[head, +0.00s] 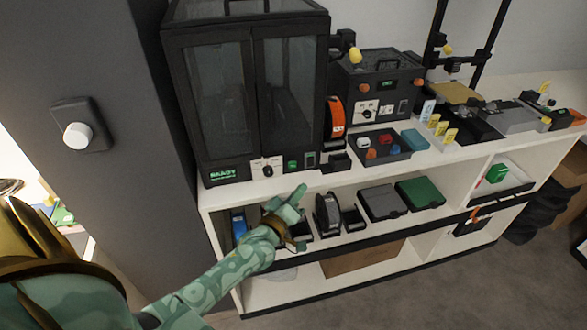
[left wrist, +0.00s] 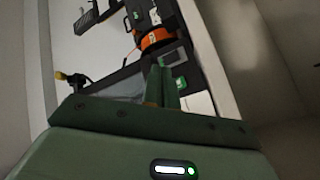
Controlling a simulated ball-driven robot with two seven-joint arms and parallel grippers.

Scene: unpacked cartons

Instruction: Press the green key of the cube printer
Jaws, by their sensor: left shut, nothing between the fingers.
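The cube printer (head: 245,90) is the tall black cabinet with glass doors on the left of the shelf top. Its lower front has a lit READY display (head: 224,174), a white knob panel (head: 267,168) and a small green key (head: 292,165). My left gripper (head: 299,194) is shut and empty, in front of and below the green key in the head view, apart from it in the picture. In the left wrist view its closed fingers (left wrist: 163,84) point toward dark equipment, with a small green patch beside them; I cannot tell if that is the key. My right gripper is not in view.
An orange spool (head: 336,119) stands right of the cabinet. A smaller black machine (head: 377,88) has its own display and knob. A parts tray (head: 385,155) lies before it. The white shelf (head: 225,204) holds several boxes below. A grey wall with a white dial (head: 77,135) is left.

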